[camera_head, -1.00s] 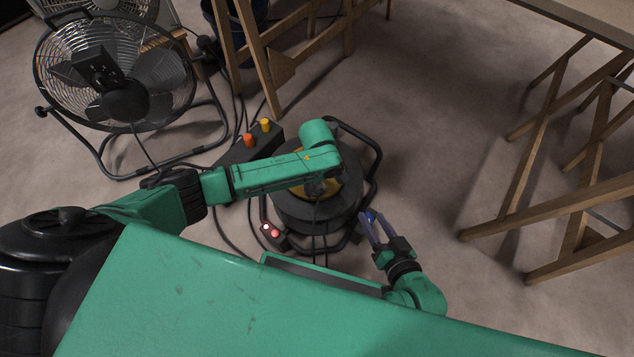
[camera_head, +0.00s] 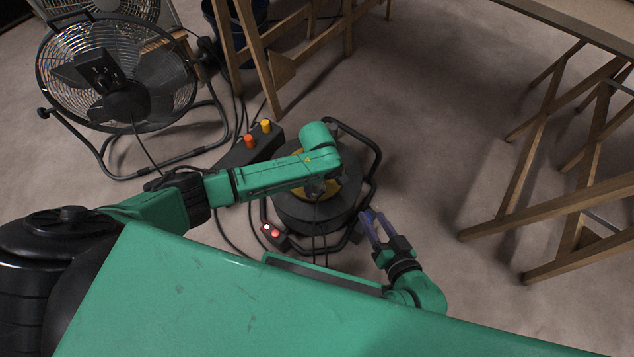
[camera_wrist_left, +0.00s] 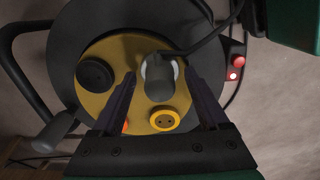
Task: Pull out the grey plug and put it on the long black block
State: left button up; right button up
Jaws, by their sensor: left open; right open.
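The grey plug (camera_wrist_left: 160,88) sits on the yellow face (camera_wrist_left: 120,48) of a round black cable reel (camera_head: 296,215); a dark cable runs from it toward the upper right. My left gripper (camera_wrist_left: 160,76) is open, with one finger on each side of the plug; I cannot tell whether they touch it. In the head view my left arm hides the plug. The long black block (camera_head: 232,156) lies on the floor left of the reel and bears an orange and a yellow plug. My right gripper (camera_head: 371,214) is open and empty beside the reel's lower right.
On the reel face are a black plug (camera_wrist_left: 97,74) and a yellow socket (camera_wrist_left: 165,121). A small red-lit box (camera_head: 271,232) is at the reel's lower left. A fan (camera_head: 120,75) stands at left, trestle legs (camera_head: 545,180) at right. Tubular frame bars surround the reel.

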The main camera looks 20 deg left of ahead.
pick_arm(q)
jog(key=shift+p, duration=0.45)
dwell(0.3)
grip_shut()
